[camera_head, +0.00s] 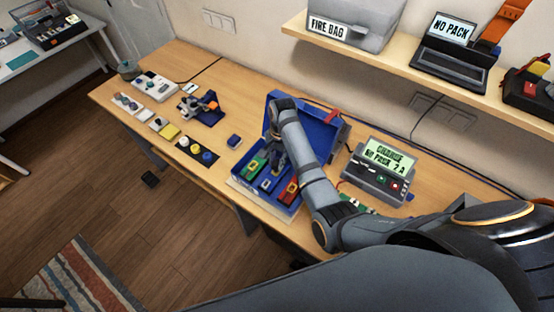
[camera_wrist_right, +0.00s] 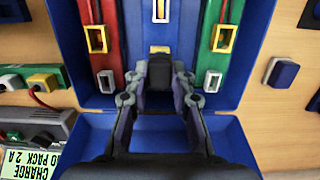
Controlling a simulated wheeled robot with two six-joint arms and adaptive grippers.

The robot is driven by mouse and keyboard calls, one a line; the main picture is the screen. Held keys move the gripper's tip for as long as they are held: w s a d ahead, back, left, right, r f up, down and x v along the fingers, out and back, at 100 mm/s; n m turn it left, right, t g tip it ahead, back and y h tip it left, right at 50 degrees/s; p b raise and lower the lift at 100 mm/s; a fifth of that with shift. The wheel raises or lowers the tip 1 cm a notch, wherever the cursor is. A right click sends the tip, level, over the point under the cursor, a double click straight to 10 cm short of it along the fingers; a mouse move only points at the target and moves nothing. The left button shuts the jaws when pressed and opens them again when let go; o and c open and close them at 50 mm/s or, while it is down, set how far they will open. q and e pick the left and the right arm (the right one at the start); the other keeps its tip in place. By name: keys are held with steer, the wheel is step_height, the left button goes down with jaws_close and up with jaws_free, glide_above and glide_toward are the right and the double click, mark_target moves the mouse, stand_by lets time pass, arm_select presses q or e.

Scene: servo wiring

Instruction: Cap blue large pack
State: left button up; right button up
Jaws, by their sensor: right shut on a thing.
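An open blue case (camera_head: 318,131) holds a green pack (camera_head: 250,168), a blue pack (camera_head: 266,184) and a red pack (camera_head: 288,194) side by side. The wrist view shows the blue pack (camera_wrist_right: 177,25) in the middle, between the red pack (camera_wrist_right: 106,20) and the green pack (camera_wrist_right: 222,15). My right gripper (camera_wrist_right: 160,90) reaches down into the case over the blue pack. It is shut on a small dark piece (camera_wrist_right: 160,70), at a yellow-edged socket of that pack. Whether the piece is seated cannot be told. My left gripper is not in view.
A charger (camera_head: 379,179) reading "CHARGE NO PACK 2 A" stands right of the case. A dark blue block (camera_head: 234,140) lies left of it. A shelf (camera_head: 300,27) overhangs the back.

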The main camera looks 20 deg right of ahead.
mark_target(278, 160)
steer(key=shift+f+b, duration=0.5)
steer(key=shift+f, duration=0.7)
steer(key=o, duration=1)
steer(key=shift+r, duration=0.15)
steer(key=r, duration=0.7)
steer(key=shift+w+d+r, duration=0.15)
steer(key=shift+w+d, duration=0.1)
steer(key=shift+d, duration=0.1)
